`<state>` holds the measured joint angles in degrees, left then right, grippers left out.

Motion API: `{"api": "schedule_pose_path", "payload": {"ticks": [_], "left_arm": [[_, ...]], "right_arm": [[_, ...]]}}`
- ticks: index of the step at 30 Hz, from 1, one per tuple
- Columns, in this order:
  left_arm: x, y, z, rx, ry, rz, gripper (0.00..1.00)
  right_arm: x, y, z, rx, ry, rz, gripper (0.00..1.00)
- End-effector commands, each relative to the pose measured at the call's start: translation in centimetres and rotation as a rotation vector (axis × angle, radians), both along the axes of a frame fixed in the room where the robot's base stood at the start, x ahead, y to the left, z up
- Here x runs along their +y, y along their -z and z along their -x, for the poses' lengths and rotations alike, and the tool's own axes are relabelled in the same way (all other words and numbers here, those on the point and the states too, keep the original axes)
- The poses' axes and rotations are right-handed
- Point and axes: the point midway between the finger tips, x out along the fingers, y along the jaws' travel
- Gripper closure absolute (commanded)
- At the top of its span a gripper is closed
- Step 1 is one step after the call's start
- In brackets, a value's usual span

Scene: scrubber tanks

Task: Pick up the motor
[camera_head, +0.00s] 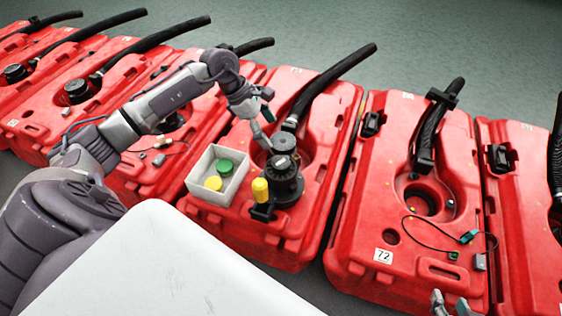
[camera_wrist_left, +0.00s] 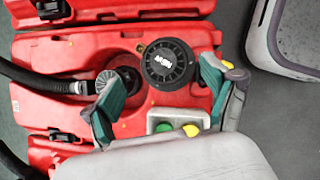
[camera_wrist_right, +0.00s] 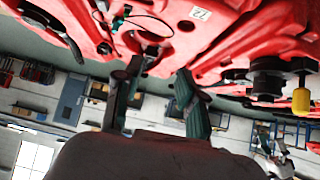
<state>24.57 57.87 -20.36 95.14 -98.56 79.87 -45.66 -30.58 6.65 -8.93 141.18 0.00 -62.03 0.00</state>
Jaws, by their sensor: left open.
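The black round motor (camera_head: 285,180) stands upright on a red tank (camera_head: 330,130) in the middle of the head view. It has a yellow part (camera_head: 260,190) at its side. It also shows in the left wrist view (camera_wrist_left: 168,63) and, at the right, in the right wrist view (camera_wrist_right: 267,82). My left gripper (camera_head: 262,122) is open and empty above the tank, close to the motor's top; in the left wrist view its spread fingers (camera_wrist_left: 160,82) appear on either side of the motor. My right gripper (camera_head: 452,303) is open and empty low by the tank labelled 72; its fingers show in its own view (camera_wrist_right: 155,95).
A white box (camera_head: 202,172) with a green and a yellow cap stands left of the motor. A thick black hose (camera_head: 330,80) rises behind it. The tank labelled 72 (camera_head: 375,200) has an open round hole and a loose cable. More red tanks stand either side.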

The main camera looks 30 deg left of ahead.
Motion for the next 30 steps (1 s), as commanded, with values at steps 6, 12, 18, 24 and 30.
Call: {"api": "schedule_pose_path", "payload": {"ticks": [6,12,18,24,30], "left_arm": [[1.9,1.9,0.4,0.047,0.013,-0.088,0.15],[0.4,5.7,-0.3,0.046,0.012,-0.083,0.15],[-0.4,7.8,-0.8,0.044,0.011,-0.084,0.15],[-0.9,9.0,-1.0,0.044,0.011,-0.082,0.15],[-1.9,11.4,-1.3,0.045,0.012,-0.082,0.15]], "right_arm": [[0.6,-1.0,-1.4,-0.092,-0.007,-0.021,0.60],[1.6,-3.7,-3.7,-0.287,-0.021,-0.066,0.60],[2.2,-6.0,-4.9,-0.422,-0.030,-0.098,0.60],[2.6,-7.3,-5.5,-0.503,-0.035,-0.118,0.60],[3.3,-10.6,-6.3,-0.700,-0.047,-0.167,0.60]]}}
